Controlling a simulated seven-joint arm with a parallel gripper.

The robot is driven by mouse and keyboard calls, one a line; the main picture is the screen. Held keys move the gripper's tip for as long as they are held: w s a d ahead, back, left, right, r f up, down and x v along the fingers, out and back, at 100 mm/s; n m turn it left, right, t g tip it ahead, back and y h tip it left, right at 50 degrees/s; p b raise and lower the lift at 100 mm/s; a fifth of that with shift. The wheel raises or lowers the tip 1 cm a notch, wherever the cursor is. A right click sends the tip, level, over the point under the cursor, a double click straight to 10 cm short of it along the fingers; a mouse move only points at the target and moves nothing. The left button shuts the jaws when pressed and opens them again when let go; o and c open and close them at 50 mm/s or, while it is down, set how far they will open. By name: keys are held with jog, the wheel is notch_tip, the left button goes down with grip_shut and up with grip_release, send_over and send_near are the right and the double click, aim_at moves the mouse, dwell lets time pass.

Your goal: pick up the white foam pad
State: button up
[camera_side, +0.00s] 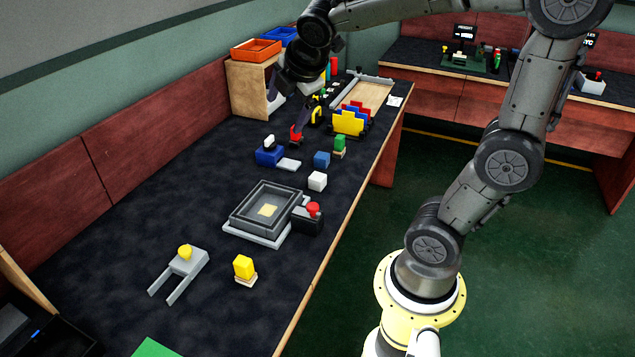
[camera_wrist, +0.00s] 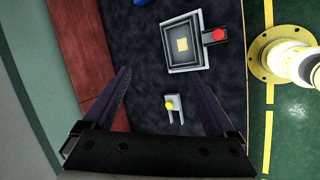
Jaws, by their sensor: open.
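In the side view a flat whitish pad (camera_side: 289,164) lies on the dark table, beside a blue block with a white top piece. My gripper (camera_side: 287,118) is above the far part of the table, behind both pieces in this view. In the wrist view my gripper (camera_wrist: 160,76) has its two dark fingers spread wide with nothing between them. Neither white piece can be made out in the wrist view.
A grey tray (camera_side: 237,224) holds a cream square, with a red button (camera_side: 313,208) beside it. A grey fork-shaped piece (camera_side: 187,263) lies in front.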

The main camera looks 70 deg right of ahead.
jog(key=w+d+f+n+g, duration=0.2)
jog(key=w+d+f+n, duration=0.1)
jog(key=w+d+f, duration=0.25)
jog(key=g, duration=0.4)
send_near(317, 177)
jog(key=shift+n+h, duration=0.3)
jog(key=x, duration=1)
jog(key=shift+f, duration=0.35)
jog(key=c, duration=1.4)
